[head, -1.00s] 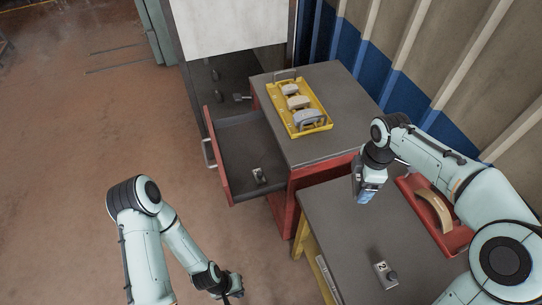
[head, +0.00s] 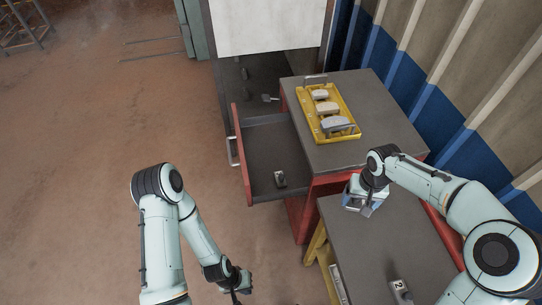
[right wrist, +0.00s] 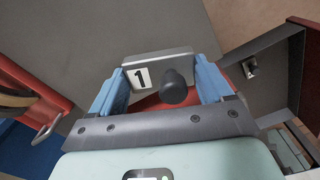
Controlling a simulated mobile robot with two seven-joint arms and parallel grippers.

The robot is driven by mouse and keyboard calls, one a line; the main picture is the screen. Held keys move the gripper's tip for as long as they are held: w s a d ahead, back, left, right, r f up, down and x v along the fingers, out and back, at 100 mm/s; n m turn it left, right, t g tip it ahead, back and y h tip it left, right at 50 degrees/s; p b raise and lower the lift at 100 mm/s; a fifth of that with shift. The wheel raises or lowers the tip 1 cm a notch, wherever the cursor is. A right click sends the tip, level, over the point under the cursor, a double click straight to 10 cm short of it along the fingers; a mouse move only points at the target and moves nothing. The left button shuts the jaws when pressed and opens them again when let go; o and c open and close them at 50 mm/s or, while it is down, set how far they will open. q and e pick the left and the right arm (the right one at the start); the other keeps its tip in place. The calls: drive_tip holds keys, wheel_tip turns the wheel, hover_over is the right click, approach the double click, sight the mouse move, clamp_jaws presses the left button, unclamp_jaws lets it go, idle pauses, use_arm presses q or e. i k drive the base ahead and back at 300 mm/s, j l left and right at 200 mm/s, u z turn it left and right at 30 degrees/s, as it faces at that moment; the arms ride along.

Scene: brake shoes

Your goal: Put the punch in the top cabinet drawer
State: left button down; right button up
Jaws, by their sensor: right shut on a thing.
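The punch (right wrist: 150,72), a grey metal block marked 1 with a round dark knob, is between the blue fingers of my right gripper (right wrist: 160,88). In the head view my right gripper (head: 362,205) is over the table's far left corner, beside the cabinet; the punch is mostly hidden there. The top cabinet drawer (head: 262,150) is pulled out, with a red front and dark inside. A small similar block (head: 280,179) lies in it near its near end. My left gripper (head: 240,284) hangs low at the bottom, left of the table, its jaw opening unclear.
A yellow tray (head: 353,133) with several pale brake shoes sits on the cabinet top (head: 380,95). A similar block marked 2 (head: 400,291) stands on the grey table (head: 375,250). Corrugated wall behind.

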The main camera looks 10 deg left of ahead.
sight(272, 157)
drive_tip(key=i+j+z, duration=0.1)
drive_tip(key=j, duration=0.35)
drive_tip(key=i+j+z, duration=0.1)
drive_tip(key=i+j, duration=0.15)
drive_tip(key=j, duration=0.2)
drive_tip(key=i+j+z, duration=0.1)
drive_tip(key=j, duration=0.35)
drive_tip(key=i+j+z, duration=0.1)
drive_tip(key=j, duration=0.4)
drive_tip(key=i+j+z, duration=0.1)
drive_tip(key=j, duration=0.4)
drive_tip(key=i+j+z, duration=0.1)
drive_tip(key=j, duration=0.4)
drive_tip(key=i, duration=0.1)
